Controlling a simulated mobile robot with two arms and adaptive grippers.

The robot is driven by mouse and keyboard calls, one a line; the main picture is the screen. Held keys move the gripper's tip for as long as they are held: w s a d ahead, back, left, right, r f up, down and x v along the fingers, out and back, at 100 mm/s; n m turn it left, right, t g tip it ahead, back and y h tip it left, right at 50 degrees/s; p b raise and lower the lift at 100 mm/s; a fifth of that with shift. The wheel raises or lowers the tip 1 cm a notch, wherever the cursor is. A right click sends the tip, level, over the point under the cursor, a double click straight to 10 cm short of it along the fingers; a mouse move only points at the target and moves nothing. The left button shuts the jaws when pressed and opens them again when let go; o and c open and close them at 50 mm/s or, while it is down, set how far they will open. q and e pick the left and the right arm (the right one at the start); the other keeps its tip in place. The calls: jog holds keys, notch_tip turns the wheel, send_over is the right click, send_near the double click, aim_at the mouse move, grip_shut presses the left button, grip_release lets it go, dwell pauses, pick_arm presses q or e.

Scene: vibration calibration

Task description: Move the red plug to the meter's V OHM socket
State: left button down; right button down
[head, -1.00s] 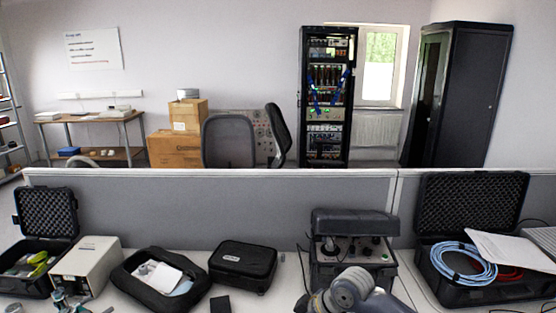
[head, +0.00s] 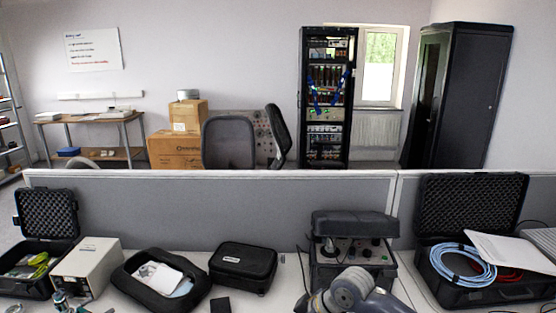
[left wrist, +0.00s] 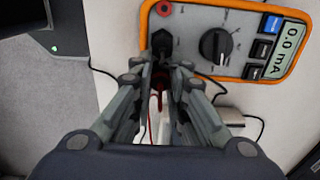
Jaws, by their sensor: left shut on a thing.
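In the left wrist view the meter (left wrist: 256,79) has an orange rim, a dark dial and a display reading 0.0 mA. A red-ringed socket (left wrist: 163,8) is at its upper left; its label is too small to read. A black plug (left wrist: 161,43) stands at the meter's lower left edge, just beyond my fingertips. My left gripper (left wrist: 163,72) is shut on the red plug (left wrist: 158,84), whose body shows between the fingers with a red lead hanging below. The fingers hide part of it, and I cannot tell whether its tip touches anything.
A black lead (left wrist: 226,92) runs right of the fingers across the pale desktop. In the head view the desk holds an open black case (head: 478,292), a dark instrument (head: 385,256), a soft case (head: 243,265) and a beige box (head: 90,268). A grey partition (head: 215,203) stands behind.

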pick_arm(q)
jog(key=shift+f+p, duration=0.3)
jog(key=shift+p, duration=0.2)
dwell(0.9)
jog(key=c, duration=1.5)
grip_release()
jog(key=shift+r, duration=0.1)
jog(key=shift+r+p, duration=2.45)
jog(key=shift+p, duration=0.25)
